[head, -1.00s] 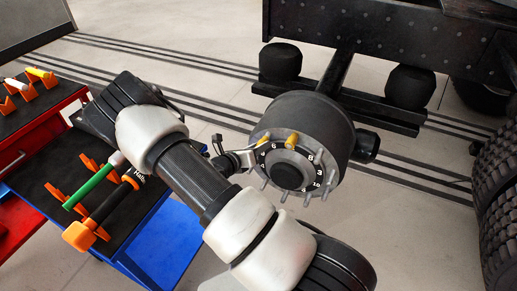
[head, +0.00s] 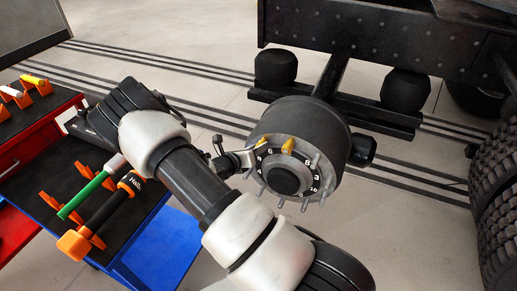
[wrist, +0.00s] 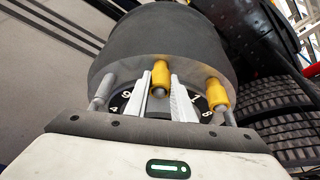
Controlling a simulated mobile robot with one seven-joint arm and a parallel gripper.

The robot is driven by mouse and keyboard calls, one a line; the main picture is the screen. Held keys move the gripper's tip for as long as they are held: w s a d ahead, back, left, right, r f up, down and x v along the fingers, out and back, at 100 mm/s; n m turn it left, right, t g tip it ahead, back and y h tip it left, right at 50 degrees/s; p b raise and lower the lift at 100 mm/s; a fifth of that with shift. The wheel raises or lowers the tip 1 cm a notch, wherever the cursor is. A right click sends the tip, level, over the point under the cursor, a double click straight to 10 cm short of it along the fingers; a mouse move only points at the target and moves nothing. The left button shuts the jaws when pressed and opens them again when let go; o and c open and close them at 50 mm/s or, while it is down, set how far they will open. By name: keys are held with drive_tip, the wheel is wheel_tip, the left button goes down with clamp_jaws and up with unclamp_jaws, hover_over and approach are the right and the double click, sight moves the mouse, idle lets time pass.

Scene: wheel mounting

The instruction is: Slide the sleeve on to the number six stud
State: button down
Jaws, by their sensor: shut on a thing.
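The sleeve (wrist: 161,73) is a short yellow tube between my gripper's pale fingers. My gripper (wrist: 160,98) is shut on it. A grey stud end shows at the sleeve's near opening, so the sleeve appears to be around a stud; how deep it sits is hard to tell. In the head view the held sleeve (head: 262,143) is at the hub's upper left, partly hidden by my gripper (head: 247,157). The black hub (head: 315,125) has a numbered ring; the six is near the held sleeve. A second yellow sleeve (wrist: 216,93) is on the neighbouring stud to the right.
Bare grey studs, one at left (wrist: 103,92), stick out around the hub. A blue trolley (head: 150,235) at left holds a green-handled tool (head: 92,192) and an orange-headed hammer (head: 75,244). Large tyres (head: 495,180) stand at right. The floor below the hub is clear.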

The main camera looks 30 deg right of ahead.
drive_tip(key=c, duration=1.4)
unclamp_jaws()
drive_tip(key=shift+c, duration=0.2)
drive_tip(key=p+v, duration=0.3)
drive_tip(key=v, duration=1.4)
drive_tip(key=shift+a+p, duration=0.3)
drive_tip(key=shift+p, duration=0.05)
